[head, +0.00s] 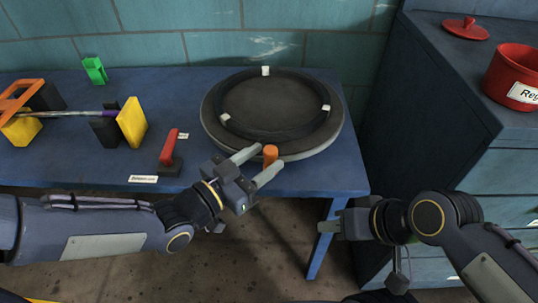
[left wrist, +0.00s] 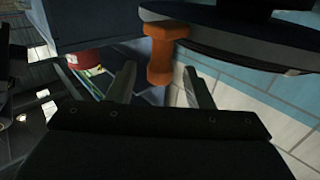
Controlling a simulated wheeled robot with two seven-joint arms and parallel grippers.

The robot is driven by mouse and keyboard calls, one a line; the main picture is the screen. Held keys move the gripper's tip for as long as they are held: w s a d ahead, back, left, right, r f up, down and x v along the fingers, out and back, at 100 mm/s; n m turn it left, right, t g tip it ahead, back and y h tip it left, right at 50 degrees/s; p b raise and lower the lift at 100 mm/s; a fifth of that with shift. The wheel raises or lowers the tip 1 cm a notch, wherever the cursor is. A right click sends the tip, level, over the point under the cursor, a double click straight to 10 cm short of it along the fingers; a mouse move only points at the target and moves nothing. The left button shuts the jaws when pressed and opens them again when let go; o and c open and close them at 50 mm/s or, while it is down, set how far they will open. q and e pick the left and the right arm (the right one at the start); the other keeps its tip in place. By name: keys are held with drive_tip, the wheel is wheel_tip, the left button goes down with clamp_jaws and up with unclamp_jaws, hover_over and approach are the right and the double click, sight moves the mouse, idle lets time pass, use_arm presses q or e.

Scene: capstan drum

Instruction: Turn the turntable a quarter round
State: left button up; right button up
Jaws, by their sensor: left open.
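The turntable (head: 272,102) is a dark round disc with a grey rim on the blue bench, with a black ring and three small white tabs on top. An orange knob-like handle (head: 270,154) stands at its near rim; in the left wrist view the handle (left wrist: 160,52) hangs beside the turntable's edge (left wrist: 225,42). My left gripper (head: 264,164) is open at the near rim, one finger on each side of the handle. In the left wrist view the handle shows between the fingertips (left wrist: 160,84); contact cannot be told. My right gripper (head: 326,227) is empty, right of the bench, its jaws unclear.
Left on the bench (head: 345,176) are a red-handled lever (head: 170,150), a labelled card (head: 143,179), yellow-and-black blocks (head: 132,122) with a rod, and a green piece (head: 95,70). A blue cabinet at right holds a red pot (head: 512,76) and red lid (head: 466,29).

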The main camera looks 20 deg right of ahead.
use_arm(q)
drive_tip(key=shift+x, duration=1.45)
clamp_jaws()
